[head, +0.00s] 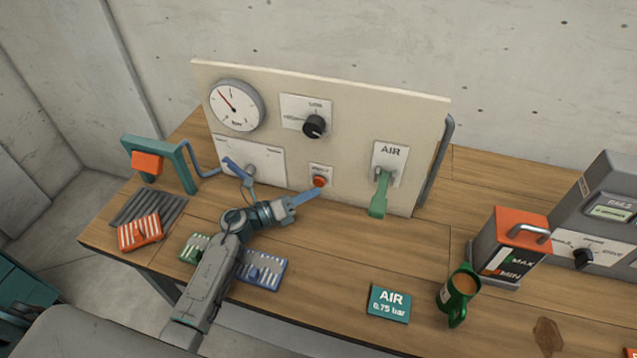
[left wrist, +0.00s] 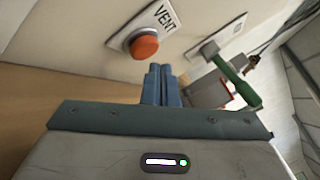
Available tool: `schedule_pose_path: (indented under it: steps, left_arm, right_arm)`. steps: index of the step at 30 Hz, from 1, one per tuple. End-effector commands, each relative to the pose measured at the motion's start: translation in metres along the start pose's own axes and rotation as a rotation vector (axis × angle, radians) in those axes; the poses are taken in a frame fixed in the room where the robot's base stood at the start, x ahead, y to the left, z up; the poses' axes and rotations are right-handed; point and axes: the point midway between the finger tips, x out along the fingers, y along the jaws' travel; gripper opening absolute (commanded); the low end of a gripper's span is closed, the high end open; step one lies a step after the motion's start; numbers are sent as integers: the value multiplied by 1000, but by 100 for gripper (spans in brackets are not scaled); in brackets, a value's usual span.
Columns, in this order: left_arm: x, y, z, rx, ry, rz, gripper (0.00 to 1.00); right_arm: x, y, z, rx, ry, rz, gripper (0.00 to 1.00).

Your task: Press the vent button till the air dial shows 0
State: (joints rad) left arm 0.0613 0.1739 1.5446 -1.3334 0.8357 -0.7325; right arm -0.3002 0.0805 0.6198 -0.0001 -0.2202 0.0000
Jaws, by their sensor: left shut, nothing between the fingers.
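The vent button (head: 319,182) is an orange-red knob low on the beige panel, under a small label plate. In the left wrist view the button (left wrist: 144,46) shows beside the word VENT. My left gripper (head: 318,189) is shut and empty, its blue fingertips close to the button. In the left wrist view the shut fingers (left wrist: 160,72) lie just below the button; I cannot tell whether they touch it. The air dial (head: 236,104) is a round white gauge at the panel's upper left. Its red needle points to the upper left, off a readable number. My right gripper is not in view.
A green AIR lever (head: 380,192) hangs right of the button. A black knob (head: 314,126) sits above it. A blue lever (head: 238,170) is to the left. On the table are a teal AIR 0.75 bar card (head: 389,303), a green cup (head: 457,297) and an orange-topped box (head: 508,248).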

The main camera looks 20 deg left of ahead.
Motion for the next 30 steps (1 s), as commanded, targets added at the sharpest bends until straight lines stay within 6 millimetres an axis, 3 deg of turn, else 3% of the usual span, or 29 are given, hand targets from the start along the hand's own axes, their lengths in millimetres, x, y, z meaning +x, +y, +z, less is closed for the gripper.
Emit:
schedule_pose_path:
  steps: [30]
  left_arm:
    - [9,6,6,0,0,0,0]
  right_arm:
    - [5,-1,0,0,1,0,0]
